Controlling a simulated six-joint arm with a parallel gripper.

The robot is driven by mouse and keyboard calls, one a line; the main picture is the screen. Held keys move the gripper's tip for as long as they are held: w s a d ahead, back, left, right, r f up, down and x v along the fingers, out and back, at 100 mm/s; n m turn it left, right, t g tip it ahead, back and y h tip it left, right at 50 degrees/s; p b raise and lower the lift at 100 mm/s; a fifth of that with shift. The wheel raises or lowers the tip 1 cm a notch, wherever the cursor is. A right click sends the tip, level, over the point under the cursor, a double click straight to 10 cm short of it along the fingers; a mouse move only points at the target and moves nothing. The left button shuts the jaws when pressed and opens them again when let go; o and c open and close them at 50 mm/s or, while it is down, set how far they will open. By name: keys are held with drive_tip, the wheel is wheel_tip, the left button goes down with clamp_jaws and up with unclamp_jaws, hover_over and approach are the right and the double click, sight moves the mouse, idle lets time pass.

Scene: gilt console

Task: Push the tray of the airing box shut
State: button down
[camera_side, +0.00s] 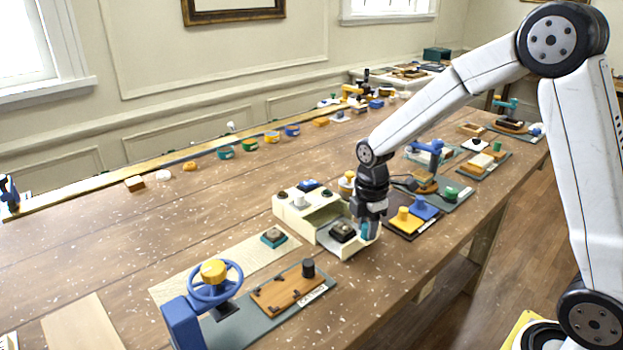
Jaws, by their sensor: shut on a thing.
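The airing box (291,215) is a cream box on the wooden table, with small items on its top. Its tray (327,241) sticks out of the box's front, toward the lower right, so it stands open. A dark block-like item (342,231) sits in the tray. My gripper (369,236) points down at the tray's outer right end. It is shut, apparently on the tray's end; the fingers hide the exact contact.
A blue handwheel (215,283) and a brown board with a black knob (288,287) stand at the front left. A dark tray with yellow and blue blocks (404,220) lies close to the right of my gripper. The table's front edge is near.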

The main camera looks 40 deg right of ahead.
drive_tip(key=shift+w, duration=0.1)
idle(0.7)
drive_tip(key=shift+w+r, duration=0.1)
drive_tip(key=shift+w, duration=1.9)
drive_tip(key=shift+c, duration=1.9)
unclamp_jaws()
wheel_tip(320, 180, up, 8)
